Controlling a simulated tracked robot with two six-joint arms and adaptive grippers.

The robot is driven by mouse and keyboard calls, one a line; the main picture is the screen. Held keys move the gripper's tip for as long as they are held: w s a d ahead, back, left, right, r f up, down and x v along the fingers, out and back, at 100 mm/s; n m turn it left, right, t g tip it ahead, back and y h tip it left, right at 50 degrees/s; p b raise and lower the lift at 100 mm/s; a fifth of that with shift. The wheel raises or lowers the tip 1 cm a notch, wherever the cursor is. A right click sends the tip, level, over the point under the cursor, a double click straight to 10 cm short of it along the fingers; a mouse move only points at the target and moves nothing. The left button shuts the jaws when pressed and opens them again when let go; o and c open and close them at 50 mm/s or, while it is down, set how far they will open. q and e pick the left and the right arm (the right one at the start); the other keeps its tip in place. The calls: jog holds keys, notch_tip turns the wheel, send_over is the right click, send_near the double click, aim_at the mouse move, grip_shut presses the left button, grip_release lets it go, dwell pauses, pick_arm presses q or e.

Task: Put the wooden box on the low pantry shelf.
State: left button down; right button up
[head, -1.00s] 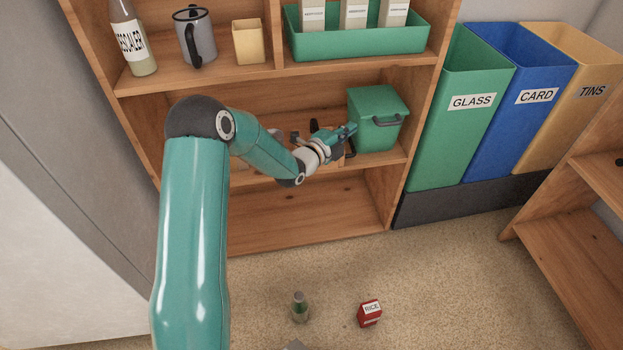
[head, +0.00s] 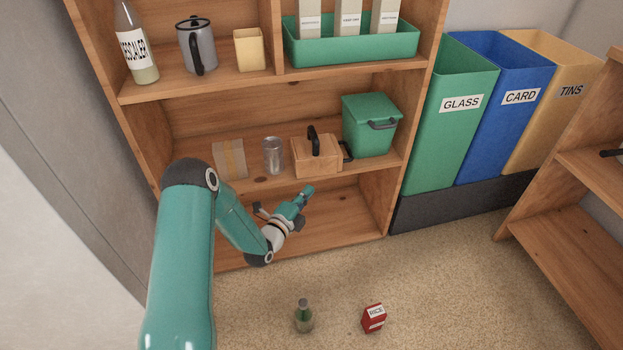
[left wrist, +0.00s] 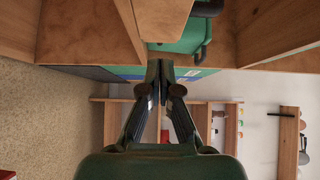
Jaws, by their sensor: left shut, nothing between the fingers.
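The wooden box (head: 316,157), light brown with a black handle on top, stands upright on the middle shelf of the dresser. It is between a metal can and a green lidded bin. My left gripper (head: 307,192) is in front of and below the box, apart from it, by the opening of the bottom compartment. In the left wrist view its fingers (left wrist: 167,66) are together and empty. The low bottom shelf (head: 335,220) of the dresser shows bare. Another wooden shelf unit stands at the right; which one is the pantry I cannot tell. My right gripper is not in view.
A metal can (head: 272,155), a cardboard parcel (head: 230,160) and a green bin (head: 370,128) share the middle shelf. The right unit's low shelf (head: 570,250) looks clear. A bottle (head: 304,318) and a red rice box (head: 374,318) stand on the floor.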

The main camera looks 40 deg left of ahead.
aim_at(308, 169)
pick_arm(q)
jog(key=w, duration=0.1)
jog(key=w+a+b, duration=0.1)
jog(key=w, duration=0.1)
jog(key=w+a, duration=0.1)
jog(key=w, duration=0.1)
jog(key=shift+w+a+f, duration=0.1)
jog(key=shift+w+a, duration=0.05)
jog(key=shift+w, duration=0.1)
jog(key=shift+w+a+b, duration=0.3)
jog(key=shift+w+a, duration=0.2)
jog(key=shift+a, duration=0.1)
jog(key=w+a+b, duration=0.1)
jog(key=b, duration=0.1)
jog(key=shift+w+a+f+b, duration=0.1)
jog(key=shift+w+a+b, duration=0.2)
jog(key=shift+a, duration=0.1)
jog(key=shift+w+a, duration=0.1)
jog(key=shift+a, duration=0.05)
jog(key=shift+r, duration=0.2)
